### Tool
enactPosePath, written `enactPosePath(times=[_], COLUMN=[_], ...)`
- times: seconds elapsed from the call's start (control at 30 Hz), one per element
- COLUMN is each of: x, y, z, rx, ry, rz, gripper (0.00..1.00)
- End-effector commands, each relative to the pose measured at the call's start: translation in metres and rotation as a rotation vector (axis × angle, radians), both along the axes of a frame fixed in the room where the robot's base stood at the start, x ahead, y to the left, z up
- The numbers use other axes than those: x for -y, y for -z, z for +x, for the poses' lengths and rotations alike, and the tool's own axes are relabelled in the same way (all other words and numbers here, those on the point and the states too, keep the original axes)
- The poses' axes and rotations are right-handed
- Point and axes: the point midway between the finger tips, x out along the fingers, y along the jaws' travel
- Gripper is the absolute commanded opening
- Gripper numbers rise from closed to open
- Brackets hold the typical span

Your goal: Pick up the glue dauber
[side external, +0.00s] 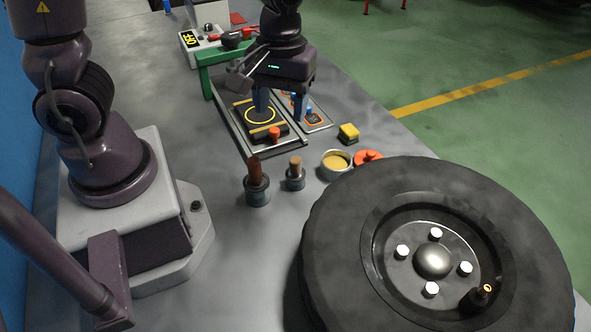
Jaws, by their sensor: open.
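My gripper (279,106) is open, pointing down over the tray area at the back middle. Its two fingers are apart, with nothing seen between them. A round tin of tan glue (336,163) stands open in front and to the right of it. An orange-red cap with a knob (369,156) lies beside the tin; it may be the glue dauber, but I cannot tell. Two brown-handled tools stand upright in dark holders: a darker one (255,172) and a lighter, shorter one (296,168). My gripper is apart from all of these.
A framed tray (231,123) holds a dark plate with a yellow ring (260,116) and an orange knob (274,134). A yellow-black block (348,133) sits to its right. A large tyre wheel (340,250) fills the front right. The grey bench front middle is clear.

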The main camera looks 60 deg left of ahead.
Motion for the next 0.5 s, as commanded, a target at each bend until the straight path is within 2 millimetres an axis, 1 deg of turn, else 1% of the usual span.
enactPosePath(times=[0.03,0.1,0.17,0.23,0.33,0.4,0.5], x=[-0.002,-0.005,-0.008,-0.011,-0.011,-0.011,-0.011], y=[0.017,0.032,0.039,0.039,0.037,0.037,0.042], z=[0.006,0.014,0.021,0.028,0.035,0.036,0.035], rx=[-0.035,-0.047,-0.039,-0.016,0.011,0.015,0.013], ry=[-0.144,-0.352,-0.514,-0.672,-0.824,-0.888,-0.927], rz=[0.021,0.048,0.061,0.062,0.052,0.051,0.052], gripper=[0.56,0.56,0.56,0.56,0.56,0.56,0.56])
